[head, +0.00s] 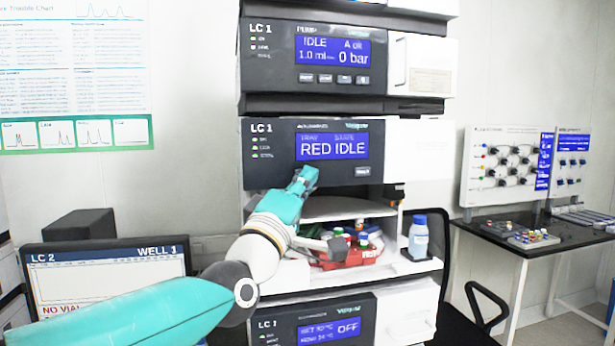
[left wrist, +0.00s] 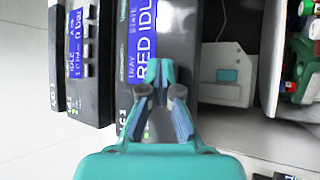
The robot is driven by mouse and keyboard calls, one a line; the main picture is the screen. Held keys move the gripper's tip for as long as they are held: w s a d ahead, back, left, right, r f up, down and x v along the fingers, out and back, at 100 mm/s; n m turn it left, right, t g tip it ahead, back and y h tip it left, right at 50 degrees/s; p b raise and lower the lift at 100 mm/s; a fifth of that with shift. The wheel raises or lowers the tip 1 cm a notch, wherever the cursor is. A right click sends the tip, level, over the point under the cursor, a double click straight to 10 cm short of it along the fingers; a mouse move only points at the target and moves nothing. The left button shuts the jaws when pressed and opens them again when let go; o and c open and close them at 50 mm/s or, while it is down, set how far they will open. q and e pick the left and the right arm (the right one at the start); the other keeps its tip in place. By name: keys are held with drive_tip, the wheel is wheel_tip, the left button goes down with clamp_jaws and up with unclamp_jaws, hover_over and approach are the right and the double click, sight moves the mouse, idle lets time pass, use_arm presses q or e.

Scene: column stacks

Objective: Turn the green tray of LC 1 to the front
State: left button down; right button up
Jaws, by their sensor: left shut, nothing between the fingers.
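The LC 1 autosampler (head: 275,176) has a blue display (head: 332,148) reading RED IDLE, with a small pale button (head: 362,171) below it at the right. In its open bay a red tray (head: 345,262) with several capped vials faces the front. I cannot make out a green tray in the head view; a green piece (left wrist: 303,68) shows at the right edge of the left wrist view, too cropped to identify. My left gripper (head: 308,174) is shut and empty, its tips close to the panel just below the display's left part; I cannot tell whether they touch. My right gripper is not in view.
The pump module (head: 275,65) sits above, and a module reading OFF (head: 335,329) sits below. A blue-capped bottle (head: 418,237) stands at the bay's right. An LC 2 monitor (head: 105,272) is at lower left. A black side table (head: 550,234) with vials stands at right.

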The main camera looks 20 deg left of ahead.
use_arm(q)
drive_tip(key=shift+w+a, duration=0.2)
drive_tip(key=shift+w, duration=0.1)
drive_tip(key=shift+s, duration=0.1)
idle(0.5)
drive_tip(key=shift+s+d+b, duration=0.45)
drive_tip(key=shift+s, duration=0.15)
drive_tip(key=s+d, duration=0.1)
drive_tip(key=s, duration=0.1)
drive_tip(key=s+d, duration=0.2)
drive_tip(key=shift+s, duration=0.1)
idle(0.4)
idle(5.1)
